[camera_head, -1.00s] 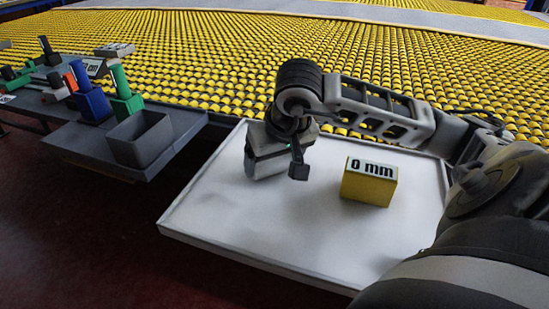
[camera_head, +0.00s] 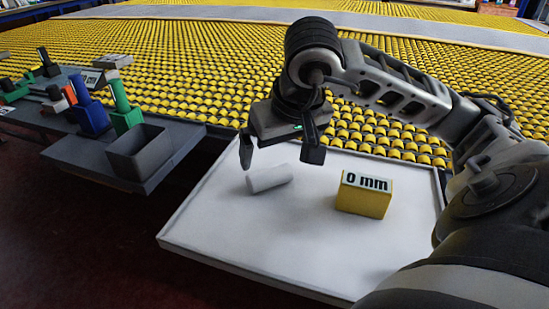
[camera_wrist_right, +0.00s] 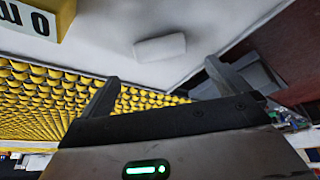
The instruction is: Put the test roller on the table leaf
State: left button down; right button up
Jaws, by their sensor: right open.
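The test roller appears to be the small white cylinder (camera_head: 269,178) lying on its side on the white table leaf (camera_head: 235,235), left of the yellow block. It also shows in the right wrist view (camera_wrist_right: 160,47), lying on the white surface. My right gripper (camera_head: 279,160) is open and empty above and behind the roller, its two fingers apart. In the right wrist view the open fingers (camera_wrist_right: 160,78) point toward the roller without touching it. My left gripper is not in view.
A yellow block marked "0 mm" (camera_head: 364,195) stands on the leaf right of the roller. A grey open bin (camera_head: 140,152) and blue and green holders (camera_head: 91,116) sit on a dark side shelf at left. Yellow rollers (camera_head: 200,60) fill the back. The leaf's front is clear.

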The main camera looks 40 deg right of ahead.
jog(key=v, duration=0.3)
jog(key=shift+r, duration=0.1)
dwell(0.5)
